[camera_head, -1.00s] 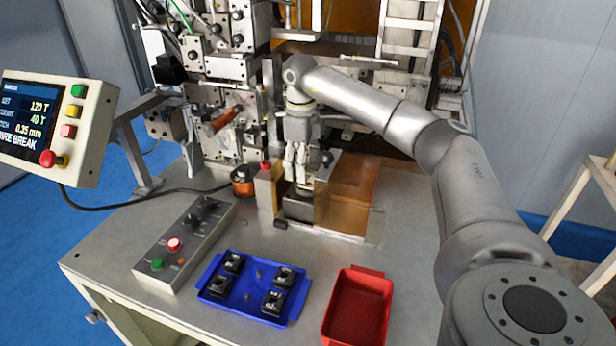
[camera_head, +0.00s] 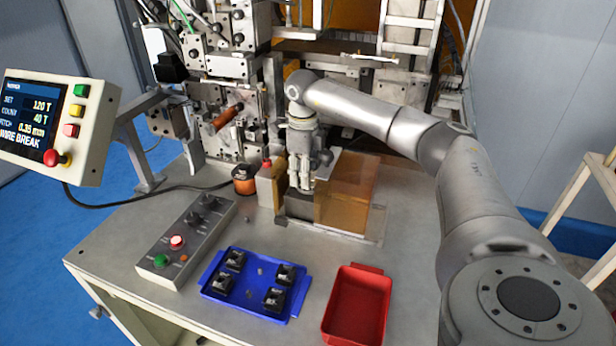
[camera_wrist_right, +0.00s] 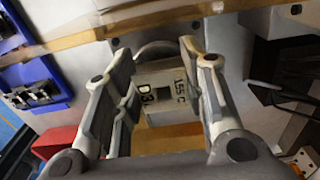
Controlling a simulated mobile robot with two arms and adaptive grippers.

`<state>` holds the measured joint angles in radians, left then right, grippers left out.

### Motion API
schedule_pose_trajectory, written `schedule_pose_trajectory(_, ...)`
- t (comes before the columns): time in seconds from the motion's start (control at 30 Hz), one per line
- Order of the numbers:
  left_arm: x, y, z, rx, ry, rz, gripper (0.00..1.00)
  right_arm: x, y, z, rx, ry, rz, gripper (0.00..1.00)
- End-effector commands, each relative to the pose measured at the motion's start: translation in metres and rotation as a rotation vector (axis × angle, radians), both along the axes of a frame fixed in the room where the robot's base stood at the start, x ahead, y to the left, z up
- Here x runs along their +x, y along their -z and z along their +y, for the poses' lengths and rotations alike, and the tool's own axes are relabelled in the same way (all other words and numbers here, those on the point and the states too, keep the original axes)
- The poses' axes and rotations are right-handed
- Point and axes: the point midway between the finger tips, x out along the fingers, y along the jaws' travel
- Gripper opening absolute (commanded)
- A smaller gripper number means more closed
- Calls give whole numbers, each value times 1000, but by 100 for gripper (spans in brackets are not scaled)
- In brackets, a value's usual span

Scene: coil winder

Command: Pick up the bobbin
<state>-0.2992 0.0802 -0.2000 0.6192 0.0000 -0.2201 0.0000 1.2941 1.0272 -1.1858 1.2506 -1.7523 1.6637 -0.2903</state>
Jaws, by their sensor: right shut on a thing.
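My right gripper (camera_head: 300,186) is upright at the winder's front, just above a grey block (camera_head: 299,206) beside the amber guard. In the right wrist view its two fingers (camera_wrist_right: 158,85) stand on either side of a pale boxy piece with dark lettering (camera_wrist_right: 160,90). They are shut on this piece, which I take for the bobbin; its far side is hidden. In the head view the fingers hide what they hold. Small black parts with pale tops sit in the blue tray (camera_head: 248,309). My left gripper is not in view.
The amber guard (camera_head: 347,190) stands close to the right of the gripper. A copper wire spool (camera_head: 244,180) is to its left. A red bin (camera_head: 357,305) and a button box (camera_head: 187,240) are at the front. The display (camera_head: 35,122) reads WIRE BREAK.

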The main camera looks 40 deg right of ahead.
Motion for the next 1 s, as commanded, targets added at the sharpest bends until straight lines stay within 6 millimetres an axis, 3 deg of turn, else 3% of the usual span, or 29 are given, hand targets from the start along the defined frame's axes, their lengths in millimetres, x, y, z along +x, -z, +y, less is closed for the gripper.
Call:
schedule_pose_trajectory(0.27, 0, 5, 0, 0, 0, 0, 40, 1, -5, 0, 1, 0, -2, 26)
schedule_pose_trajectory(0.47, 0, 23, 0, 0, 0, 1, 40, 1, -31, 2, 1, -2, -5, 26)
schedule_pose_trajectory(0.8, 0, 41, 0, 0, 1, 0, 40, -34, -92, 40, 0, -5, -6, 26)
schedule_pose_trajectory(1.0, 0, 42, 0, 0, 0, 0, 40, -58, -110, 66, -3, -4, -5, 26)
